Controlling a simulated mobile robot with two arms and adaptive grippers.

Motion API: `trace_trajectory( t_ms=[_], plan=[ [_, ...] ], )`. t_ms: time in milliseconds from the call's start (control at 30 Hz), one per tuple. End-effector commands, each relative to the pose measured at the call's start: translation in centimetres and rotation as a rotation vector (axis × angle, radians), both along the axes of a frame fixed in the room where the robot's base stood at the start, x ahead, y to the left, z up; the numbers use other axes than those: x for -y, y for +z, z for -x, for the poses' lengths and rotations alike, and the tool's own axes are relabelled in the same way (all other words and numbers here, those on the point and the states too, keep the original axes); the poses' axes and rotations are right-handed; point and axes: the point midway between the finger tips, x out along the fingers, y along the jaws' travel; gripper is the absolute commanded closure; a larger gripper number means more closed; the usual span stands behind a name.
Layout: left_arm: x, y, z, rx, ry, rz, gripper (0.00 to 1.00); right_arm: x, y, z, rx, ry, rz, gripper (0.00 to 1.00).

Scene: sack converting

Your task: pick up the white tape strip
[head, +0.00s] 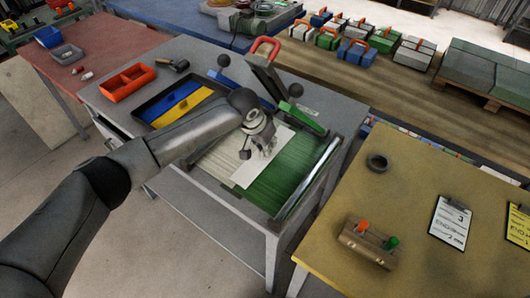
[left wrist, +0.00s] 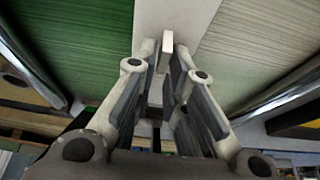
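A broad white strip (head: 262,160) lies over the pale and green stacks on the middle table in the head view. In the left wrist view a broad whitish band (left wrist: 200,12) runs between the green and the pale stack. A small, bright white piece (left wrist: 168,42) stands out between my fingertips; I cannot tell whether it is the tape strip's end. My left gripper (head: 265,147) is over the strip, fingers pointing down; it also shows in the left wrist view (left wrist: 167,48). Its fingers look apart, with a narrow gap around the white piece. My right gripper is out of view.
A red-handled press arm (head: 265,48) and a metal bar (head: 308,182) flank the stacks. An orange bin (head: 127,83) and a mallet (head: 173,64) lie at the table's back left. The yellow table (head: 335,245) holds a tape roll (head: 377,163), a brown box (head: 368,243) and clipboards.

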Motion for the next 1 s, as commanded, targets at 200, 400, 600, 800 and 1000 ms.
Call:
trace_trajectory(
  t_ms=[200, 400, 600, 800, 1000],
  plan=[
    [0.0, -0.4, -0.1, 0.001, 0.000, -0.001, 0.88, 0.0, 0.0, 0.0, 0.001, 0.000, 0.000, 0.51],
    [0.0, -0.4, -0.1, 0.000, 0.000, 0.000, 1.00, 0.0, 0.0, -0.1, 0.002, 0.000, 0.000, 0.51],
    [0.0, -0.4, -0.1, 0.000, 0.000, 0.000, 1.00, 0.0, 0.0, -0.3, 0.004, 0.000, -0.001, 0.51],
    [0.0, -0.2, -0.1, 0.000, 0.000, 0.000, 1.00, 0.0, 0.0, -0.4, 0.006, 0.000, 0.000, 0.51],
    [0.1, 1.3, -0.1, 0.002, 0.000, 0.002, 1.00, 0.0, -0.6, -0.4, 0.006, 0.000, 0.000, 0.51]
  ],
)
